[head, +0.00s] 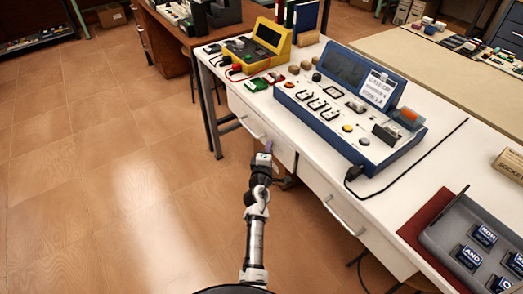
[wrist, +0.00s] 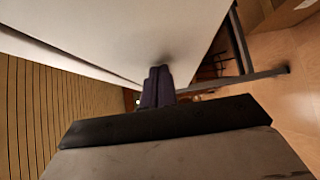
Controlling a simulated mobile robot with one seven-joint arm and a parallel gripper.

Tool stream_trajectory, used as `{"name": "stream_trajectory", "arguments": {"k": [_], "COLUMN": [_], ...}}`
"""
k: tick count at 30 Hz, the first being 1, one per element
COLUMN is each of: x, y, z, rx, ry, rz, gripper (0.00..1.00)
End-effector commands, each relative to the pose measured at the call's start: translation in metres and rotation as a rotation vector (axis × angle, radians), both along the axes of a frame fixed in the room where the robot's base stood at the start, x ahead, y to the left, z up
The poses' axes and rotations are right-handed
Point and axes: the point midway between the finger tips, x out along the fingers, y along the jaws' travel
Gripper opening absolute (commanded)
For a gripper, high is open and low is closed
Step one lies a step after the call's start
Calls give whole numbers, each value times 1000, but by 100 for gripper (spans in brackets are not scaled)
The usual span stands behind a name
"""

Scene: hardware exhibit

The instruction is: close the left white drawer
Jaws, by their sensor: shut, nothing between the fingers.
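The left white drawer (head: 257,122) is in the front of the white table, with a pale bar handle (head: 250,129). I cannot tell for sure whether a gap remains behind its front. My gripper (head: 268,146) is at the right end of this drawer front, low beside the table edge. In the wrist view its dark fingers (wrist: 158,87) are together and empty, with their tips at or very close to a white panel (wrist: 150,35). Whether they touch it is unclear.
The right drawer (head: 345,208) with its handle is just right of my gripper. The white table (head: 440,165) carries a blue-framed control panel (head: 345,110), a yellow device (head: 262,45) and a grey tray (head: 455,225). The tiled floor (head: 110,150) at left is clear.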

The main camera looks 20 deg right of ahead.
Motion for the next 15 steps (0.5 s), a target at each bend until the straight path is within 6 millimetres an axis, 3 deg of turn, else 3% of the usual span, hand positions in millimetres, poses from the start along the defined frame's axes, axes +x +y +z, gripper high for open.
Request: {"name": "stream_trajectory", "arguments": {"k": [15], "x": [2], "y": [-12], "z": [1], "rx": [0], "ry": [-1], "rz": [-6], "gripper": [0]}}
